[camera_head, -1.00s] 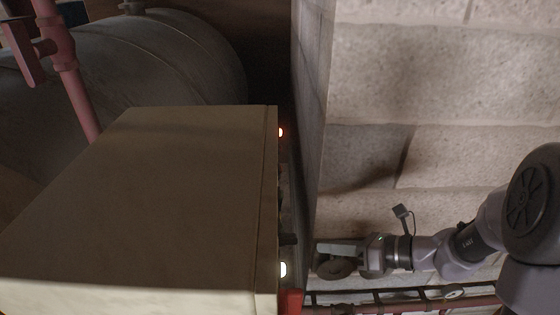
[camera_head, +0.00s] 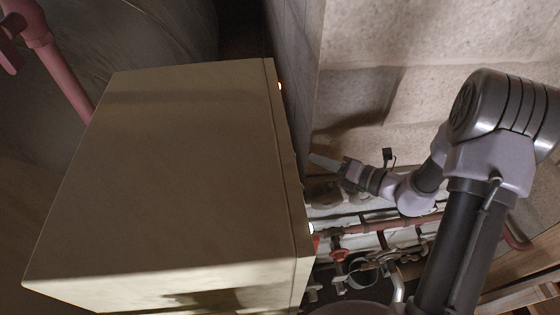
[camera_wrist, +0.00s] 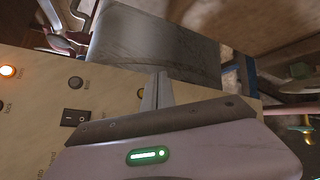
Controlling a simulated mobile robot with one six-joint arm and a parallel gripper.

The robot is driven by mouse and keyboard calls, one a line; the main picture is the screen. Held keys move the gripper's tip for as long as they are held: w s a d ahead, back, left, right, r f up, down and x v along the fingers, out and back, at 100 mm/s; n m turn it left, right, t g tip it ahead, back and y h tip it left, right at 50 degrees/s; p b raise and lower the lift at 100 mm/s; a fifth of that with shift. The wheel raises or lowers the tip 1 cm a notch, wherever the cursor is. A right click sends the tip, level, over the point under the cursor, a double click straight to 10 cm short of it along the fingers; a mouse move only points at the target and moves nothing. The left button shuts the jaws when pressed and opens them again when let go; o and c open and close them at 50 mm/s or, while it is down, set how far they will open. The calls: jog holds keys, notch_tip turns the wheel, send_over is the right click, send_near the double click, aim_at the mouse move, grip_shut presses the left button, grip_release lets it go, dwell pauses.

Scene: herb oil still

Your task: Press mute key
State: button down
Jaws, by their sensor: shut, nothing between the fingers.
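The beige control cabinet (camera_head: 180,170) fills the left and middle of the head view, its front panel seen nearly edge-on. In the wrist view the panel (camera_wrist: 28,118) shows a black round button (camera_wrist: 75,82), a black rocker switch (camera_wrist: 75,117) and a yellowish round part (camera_wrist: 140,93) partly beside my fingers. The labels are too small to read surely, so I cannot tell which is the mute key. My gripper (camera_head: 315,158) is shut and empty, its tip pointing at the panel from the right. Its fingers (camera_wrist: 157,85) also show in the wrist view; contact is unclear.
A large grey tank (camera_head: 130,40) and a red pipe (camera_head: 60,70) stand behind the cabinet. A stone wall (camera_head: 430,50) is at the right. Red pipes with valves (camera_head: 345,255) run below my arm.

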jog(key=s+a, duration=0.1)
jog(key=a, duration=0.5)
jog(key=shift+s+a, duration=0.1)
dwell(1.9)
jog(key=shift+s+a, duration=0.1)
jog(key=shift+a, duration=0.25)
jog(key=shift+a, duration=0.35)
dwell(0.5)
jog(key=shift+d, duration=0.8)
jog(key=d, duration=0.2)
jog(key=w+d, duration=0.1)
jog(key=d, duration=0.2)
jog(key=shift+w, duration=0.1)
